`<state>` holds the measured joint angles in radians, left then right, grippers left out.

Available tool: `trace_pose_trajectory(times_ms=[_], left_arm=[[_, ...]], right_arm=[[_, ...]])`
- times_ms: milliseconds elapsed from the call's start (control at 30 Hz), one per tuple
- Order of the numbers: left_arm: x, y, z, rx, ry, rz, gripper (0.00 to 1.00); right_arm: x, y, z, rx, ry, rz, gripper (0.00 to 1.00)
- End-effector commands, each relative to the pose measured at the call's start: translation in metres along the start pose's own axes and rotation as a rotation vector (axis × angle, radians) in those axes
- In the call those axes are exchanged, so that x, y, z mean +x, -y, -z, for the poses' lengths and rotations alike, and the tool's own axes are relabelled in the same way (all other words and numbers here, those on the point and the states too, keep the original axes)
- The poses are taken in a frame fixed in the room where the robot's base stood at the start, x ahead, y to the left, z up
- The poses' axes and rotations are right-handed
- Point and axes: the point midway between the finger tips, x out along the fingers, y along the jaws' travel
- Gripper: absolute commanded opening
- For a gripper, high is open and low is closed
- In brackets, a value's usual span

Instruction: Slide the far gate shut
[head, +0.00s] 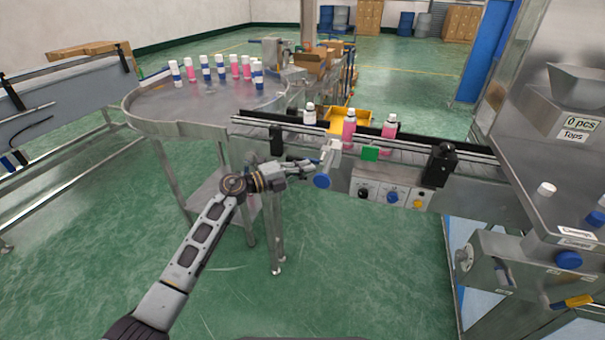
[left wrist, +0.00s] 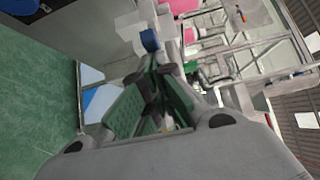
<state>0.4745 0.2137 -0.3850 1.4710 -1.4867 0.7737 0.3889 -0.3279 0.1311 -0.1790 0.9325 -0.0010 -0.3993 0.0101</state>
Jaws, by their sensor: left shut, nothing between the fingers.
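My left gripper (head: 314,164) is at the front side of the conveyor (head: 425,155), beside a pale bracket (head: 330,153) with a round blue knob (head: 322,181). I cannot tell whether it touches them. A green block (head: 370,153) sits on the conveyor's front edge, right of the bracket. I cannot tell for sure which part is the far gate. In the left wrist view the fingers (left wrist: 155,68) are closed together, with nothing between them. A blue part (left wrist: 149,40) and a green part (left wrist: 191,69) show just beyond the fingertips. My right gripper is not in view.
Three bottles stand on the conveyor, one pink bottle (head: 349,128) in the middle. Several capped bottles stand on the round table (head: 150,110). A black sensor post (head: 439,165) rises at the conveyor's right. A steel machine (head: 510,265) stands at right. The floor in front is clear.

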Motion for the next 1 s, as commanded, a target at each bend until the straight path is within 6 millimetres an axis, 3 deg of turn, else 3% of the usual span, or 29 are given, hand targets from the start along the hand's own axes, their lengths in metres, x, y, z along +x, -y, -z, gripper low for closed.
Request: trace_pose_trajectory(times_ms=[400, 1000], left_arm=[[0.014, 0.001, -0.015, 0.002, 0.004, 0.000, 0.00], [0.010, 0.004, -0.018, 0.005, 0.007, 0.003, 0.00]], right_arm=[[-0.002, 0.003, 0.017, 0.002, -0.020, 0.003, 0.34], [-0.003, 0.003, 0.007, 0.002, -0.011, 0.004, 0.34]])
